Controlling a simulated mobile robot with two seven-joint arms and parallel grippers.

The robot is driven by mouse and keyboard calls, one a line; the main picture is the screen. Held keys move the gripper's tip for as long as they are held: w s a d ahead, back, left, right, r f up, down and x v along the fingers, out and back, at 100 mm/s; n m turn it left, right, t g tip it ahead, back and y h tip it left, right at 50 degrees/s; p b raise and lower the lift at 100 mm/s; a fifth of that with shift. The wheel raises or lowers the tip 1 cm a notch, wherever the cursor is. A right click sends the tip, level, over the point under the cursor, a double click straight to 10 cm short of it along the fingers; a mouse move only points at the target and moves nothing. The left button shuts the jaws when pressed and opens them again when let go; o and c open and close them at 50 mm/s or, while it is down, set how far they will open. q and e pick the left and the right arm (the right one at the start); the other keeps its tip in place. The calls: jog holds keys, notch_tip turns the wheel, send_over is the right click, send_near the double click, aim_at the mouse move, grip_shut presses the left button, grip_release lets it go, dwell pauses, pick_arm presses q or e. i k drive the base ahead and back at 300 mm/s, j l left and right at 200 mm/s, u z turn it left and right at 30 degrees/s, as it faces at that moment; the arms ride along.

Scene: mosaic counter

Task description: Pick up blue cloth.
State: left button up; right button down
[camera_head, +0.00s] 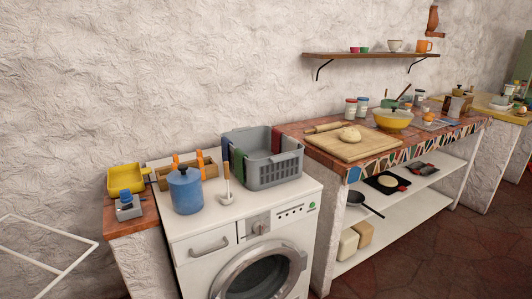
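A narrow dark blue cloth (225,149) hangs over the left rim of the grey plastic basket (275,175), which stands on the white washing machine (250,222). A green cloth (237,164) hangs right beside it, nearer the front, and a dark red cloth (276,141) hangs at the back right of the basket. The lower part of the blue cloth is hard to make out. Neither of my grippers is in view.
A blue lidded pot (185,190), a white ladle (227,186) and a wooden box (184,174) with orange handles stand left of the basket. The mosaic counter (355,170) holds a cutting board (352,145) with dough. A white rack (45,262) stands at far left.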

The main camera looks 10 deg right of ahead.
aim_at(224, 141)
jog(key=i+l, duration=0.25)
jog(key=i, duration=0.15)
jog(key=i+l+u, duration=0.15)
jog(key=u, duration=0.2)
jog(key=i+l+u, duration=0.35)
jog(key=u, duration=1)
jog(key=z, duration=1.5)
jog(key=k+u, duration=0.1)
